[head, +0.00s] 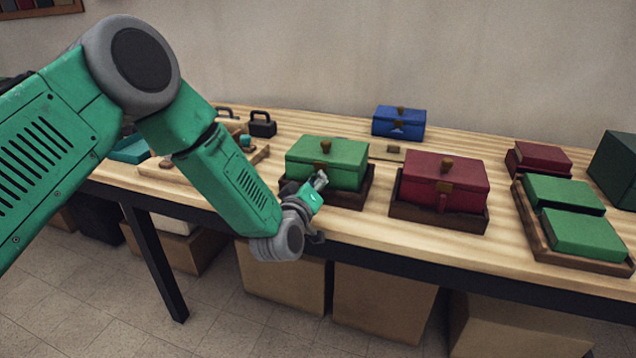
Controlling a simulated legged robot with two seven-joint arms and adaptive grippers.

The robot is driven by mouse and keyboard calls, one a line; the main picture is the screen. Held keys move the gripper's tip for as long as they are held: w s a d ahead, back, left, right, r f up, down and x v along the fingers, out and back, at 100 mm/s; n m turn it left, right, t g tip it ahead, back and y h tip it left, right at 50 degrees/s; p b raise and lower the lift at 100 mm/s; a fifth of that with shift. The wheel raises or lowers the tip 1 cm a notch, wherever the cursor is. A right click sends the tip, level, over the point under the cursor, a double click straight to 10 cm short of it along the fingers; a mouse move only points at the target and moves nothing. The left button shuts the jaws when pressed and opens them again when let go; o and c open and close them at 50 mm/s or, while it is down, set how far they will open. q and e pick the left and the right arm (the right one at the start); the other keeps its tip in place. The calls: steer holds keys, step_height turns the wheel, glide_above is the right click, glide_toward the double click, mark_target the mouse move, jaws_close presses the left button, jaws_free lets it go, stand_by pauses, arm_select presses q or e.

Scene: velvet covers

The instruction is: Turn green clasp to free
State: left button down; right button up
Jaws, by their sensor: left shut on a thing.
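My left gripper (319,181) is at the front face of this box, shut on the green clasp. The clasp itself is hidden behind the fingers, so I cannot tell how it is turned. The lid looks closed. My right gripper is not in view.
A red box (470,176) with a front clasp stands in a tray to the right. A blue box (399,119) is behind. Green covers (583,233) lie in a tray at far right. A black padlock-shaped item (262,127) and a wooden board (160,176) are at left.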

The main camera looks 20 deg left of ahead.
arm_select(q)
steer(key=n, duration=0.1)
steer(key=n+b, duration=0.1)
steer(key=n, duration=0.2)
steer(key=shift+a+f+n+b, duration=0.1)
steer(key=shift+f+n+b, duration=0.2)
steer(key=n+b, duration=0.2)
steer(key=n, duration=0.2)
steer(key=shift+f+n, duration=0.1)
steer(key=shift+n, duration=0.3)
steer(key=shift+s, duration=0.1)
steer(key=c, duration=1.6)
jaws_free()
steer(key=shift+o, duration=0.2)
steer(key=s, duration=1.2)
steer(key=shift+a, duration=0.2)
